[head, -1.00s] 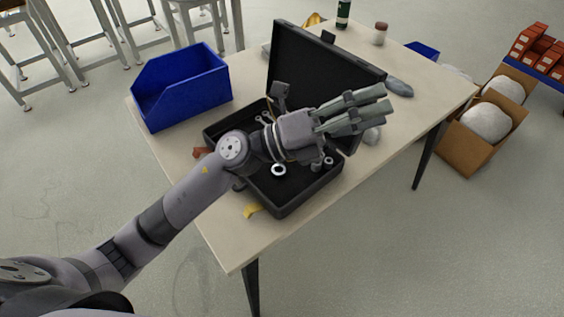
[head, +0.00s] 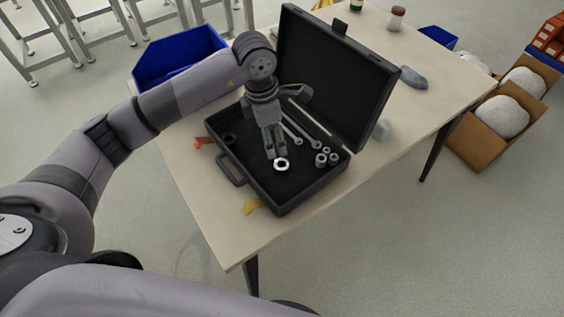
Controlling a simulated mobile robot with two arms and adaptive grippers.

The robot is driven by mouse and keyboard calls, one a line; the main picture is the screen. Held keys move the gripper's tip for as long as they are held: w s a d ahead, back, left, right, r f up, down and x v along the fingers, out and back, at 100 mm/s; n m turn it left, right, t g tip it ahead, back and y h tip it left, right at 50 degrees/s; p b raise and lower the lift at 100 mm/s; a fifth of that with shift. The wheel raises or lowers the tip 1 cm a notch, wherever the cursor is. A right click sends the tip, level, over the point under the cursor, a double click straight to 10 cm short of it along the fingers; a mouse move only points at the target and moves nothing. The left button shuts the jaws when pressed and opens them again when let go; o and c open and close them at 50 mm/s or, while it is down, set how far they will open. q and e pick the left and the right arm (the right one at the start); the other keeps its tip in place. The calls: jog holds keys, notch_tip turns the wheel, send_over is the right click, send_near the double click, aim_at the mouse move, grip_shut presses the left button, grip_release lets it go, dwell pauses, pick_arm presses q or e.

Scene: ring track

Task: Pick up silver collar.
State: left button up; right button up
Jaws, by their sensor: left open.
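The silver collar (head: 281,165) is a small bright ring lying flat in the open black case (head: 266,208), near the middle of its floor. My left gripper (head: 275,153) points down into the case, with its fingertips just behind the collar in the picture. It is open and holds nothing that I can see. I cannot tell how high the fingertips are above the case floor. My right gripper is not in view.
Wrenches (head: 296,127) and several sockets (head: 326,157) lie right of the gripper in the case. The raised lid (head: 335,80) stands behind. A blue bin (head: 180,55) is at the back left. The front of the table (head: 215,215) is mostly clear.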

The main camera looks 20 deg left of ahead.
pick_arm(q)
jog(key=p, duration=0.2)
send_over(281, 164)
jog(key=s, duration=0.1)
jog(key=f, duration=0.7)
jog(key=shift+a+f, duration=0.25)
jog(key=shift+f, duration=0.05)
jog(key=f, duration=0.2)
jog(key=w+f+p, duration=0.1)
jog(key=f, duration=0.1)
jog(key=shift+d, duration=0.25)
jog(key=shift+f, duration=0.55)
jog(key=shift+c, duration=0.6)
jog(key=shift+c, duration=0.6)
jog(key=c, duration=1.1)
